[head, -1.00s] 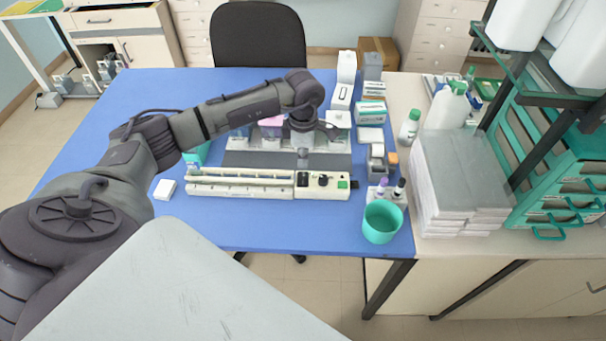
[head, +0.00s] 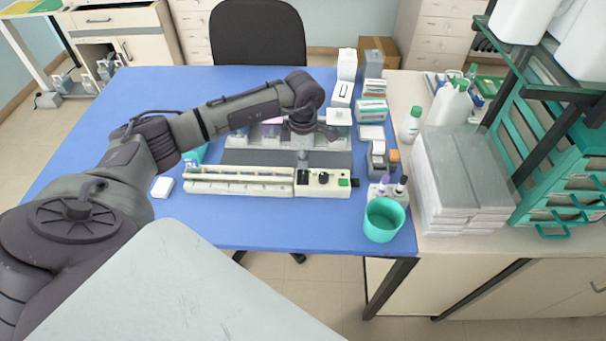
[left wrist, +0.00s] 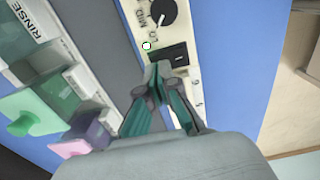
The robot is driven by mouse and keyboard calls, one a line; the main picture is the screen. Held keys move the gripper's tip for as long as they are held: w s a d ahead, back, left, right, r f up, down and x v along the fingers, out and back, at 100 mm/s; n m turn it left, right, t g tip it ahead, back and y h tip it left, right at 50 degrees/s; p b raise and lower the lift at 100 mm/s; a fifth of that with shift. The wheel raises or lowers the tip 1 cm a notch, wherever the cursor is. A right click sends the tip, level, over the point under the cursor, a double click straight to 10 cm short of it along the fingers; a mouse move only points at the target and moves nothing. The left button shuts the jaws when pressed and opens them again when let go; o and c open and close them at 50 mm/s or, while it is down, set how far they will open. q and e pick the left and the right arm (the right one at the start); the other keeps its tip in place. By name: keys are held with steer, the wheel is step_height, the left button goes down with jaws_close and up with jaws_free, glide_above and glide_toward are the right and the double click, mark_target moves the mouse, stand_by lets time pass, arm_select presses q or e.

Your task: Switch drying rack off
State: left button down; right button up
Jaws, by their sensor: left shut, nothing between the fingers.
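The drying rack (head: 240,188) is a long cream-white unit on the blue table. Its control panel at the right end has a black switch (head: 303,177), a black knob (head: 323,178) and a green button (head: 343,182). My left gripper (head: 303,166) reaches down over the switch end of the panel. In the left wrist view the left gripper (left wrist: 158,70) is shut and empty, its tips right at the near side of the black switch (left wrist: 168,58). I cannot tell whether they touch it. The knob (left wrist: 160,12) is beyond it. The switch position is unclear. My right gripper is out of view.
Staining jars, one labelled RINSE (left wrist: 35,30), stand behind the rack on a grey strip. A teal cup (head: 384,220) and marker pens are at the front right. Boxes (head: 371,110) stand at the back right.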

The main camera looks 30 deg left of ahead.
mark_target(304, 172)
arm_select(q)
steer(key=shift+f+b, duration=1)
steer(key=shift+f, duration=0.2)
stand_by(1.0)
steer(key=shift+r, duration=0.1)
steer(key=shift+r+p, duration=2)
steer(key=shift+r, duration=1.5)
steer(key=shift+f, duration=0.1)
